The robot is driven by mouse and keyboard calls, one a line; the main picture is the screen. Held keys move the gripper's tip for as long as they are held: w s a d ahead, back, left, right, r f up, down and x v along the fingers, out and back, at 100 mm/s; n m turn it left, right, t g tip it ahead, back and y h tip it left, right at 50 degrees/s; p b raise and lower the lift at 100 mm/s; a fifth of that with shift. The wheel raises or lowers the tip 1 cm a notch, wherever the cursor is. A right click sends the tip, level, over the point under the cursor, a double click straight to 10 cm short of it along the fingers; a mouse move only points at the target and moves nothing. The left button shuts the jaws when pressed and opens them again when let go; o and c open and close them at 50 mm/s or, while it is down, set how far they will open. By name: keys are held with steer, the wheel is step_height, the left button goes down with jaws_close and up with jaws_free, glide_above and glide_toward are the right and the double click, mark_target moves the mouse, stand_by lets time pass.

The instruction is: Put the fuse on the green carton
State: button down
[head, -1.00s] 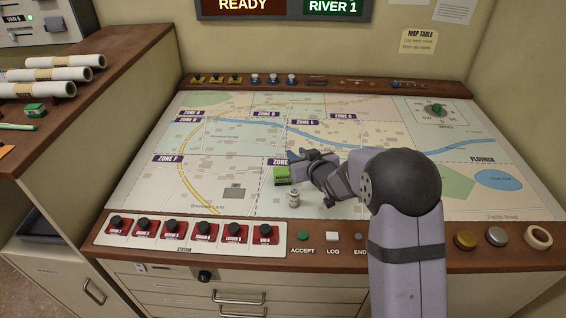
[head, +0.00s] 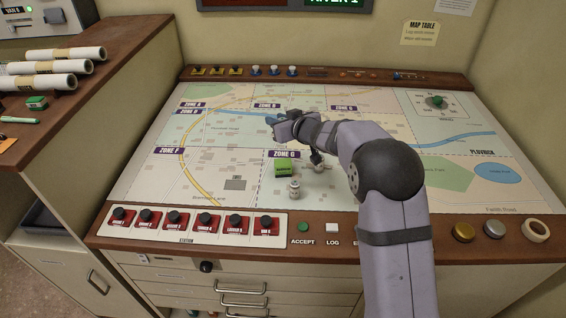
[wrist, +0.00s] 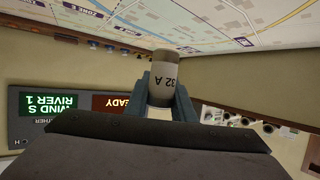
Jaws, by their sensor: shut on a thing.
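The fuse (wrist: 164,72), a pale cylinder with a darker end and the marking "32 A", sits between the two fingers of my gripper (wrist: 162,92) in the wrist view. My gripper (head: 273,123) is shut on it and hangs over the map, behind the green carton in the head view. The fuse cannot be made out clearly there. The green carton (head: 284,169) lies on the map near the ZONE G label, its top bare. It is not visible in the wrist view.
A small pale cylinder (head: 295,189) stands just in front of the carton, and another (head: 319,163) stands right of it, partly under my arm. Station knobs (head: 193,223) line the front edge. The map's left side (head: 215,160) is clear.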

steer(key=shift+f+b, duration=0.45)
steer(key=shift+f, duration=4.55)
steer(key=shift+f, duration=0.2)
steer(key=c, duration=1.5)
jaws_free()
steer(key=shift+r, duration=0.2)
steer(key=b+v, duration=0.2)
steer(key=v, duration=1)
